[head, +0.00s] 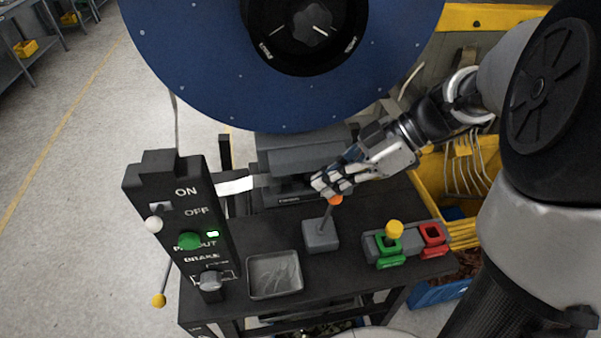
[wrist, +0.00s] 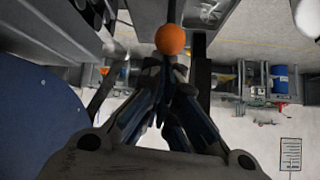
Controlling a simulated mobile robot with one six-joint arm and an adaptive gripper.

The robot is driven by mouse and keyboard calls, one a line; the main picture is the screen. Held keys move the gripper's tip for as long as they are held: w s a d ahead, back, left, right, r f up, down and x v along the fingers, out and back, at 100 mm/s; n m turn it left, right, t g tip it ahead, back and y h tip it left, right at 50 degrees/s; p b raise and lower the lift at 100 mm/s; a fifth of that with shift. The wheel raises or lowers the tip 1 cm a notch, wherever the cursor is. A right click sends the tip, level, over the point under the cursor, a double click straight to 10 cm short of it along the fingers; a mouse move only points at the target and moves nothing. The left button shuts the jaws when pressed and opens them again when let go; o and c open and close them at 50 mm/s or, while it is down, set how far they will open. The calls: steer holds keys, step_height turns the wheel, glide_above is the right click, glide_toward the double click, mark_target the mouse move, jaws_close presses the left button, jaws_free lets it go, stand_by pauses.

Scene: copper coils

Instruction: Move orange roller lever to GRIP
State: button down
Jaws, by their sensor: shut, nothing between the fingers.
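The orange roller lever (head: 336,199) is a dark stick with an orange ball on top, rising from a grey square base (head: 321,235) on the black bench. The stick leans a little to the right. My gripper (head: 322,187) is shut and empty, with its fingertips at the ball's upper left in the head view. In the wrist view, the orange ball (wrist: 171,39) shows just beyond the tips of my gripper (wrist: 168,65). I cannot tell whether they touch. No GRIP label is readable.
A black control panel (head: 181,220) with ON and OFF labels stands left. A yellow-knobbed lever (head: 394,230) with green and red frames is right of the base. A large blue reel (head: 200,60) hangs behind.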

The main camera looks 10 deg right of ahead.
steer(key=shift+y, duration=0.3)
steer(key=d+b, duration=0.1)
steer(key=d, duration=0.1)
steer(key=d+f+b, duration=0.1)
steer(key=d, duration=0.1)
steer(key=shift+s+d, duration=0.1)
steer(key=shift+d, duration=0.15)
steer(key=shift+d+f, duration=0.1)
steer(key=shift+f, duration=0.05)
step_height(320, 180, up, 3)
steer(key=w+a+p, duration=0.1)
steer(key=a, duration=0.2)
steer(key=d+f+p+v, duration=0.1)
steer(key=p+v, duration=0.1)
steer(key=v, duration=0.7)
steer(key=shift+d+p, duration=0.3)
steer(key=shift+p, duration=0.1)
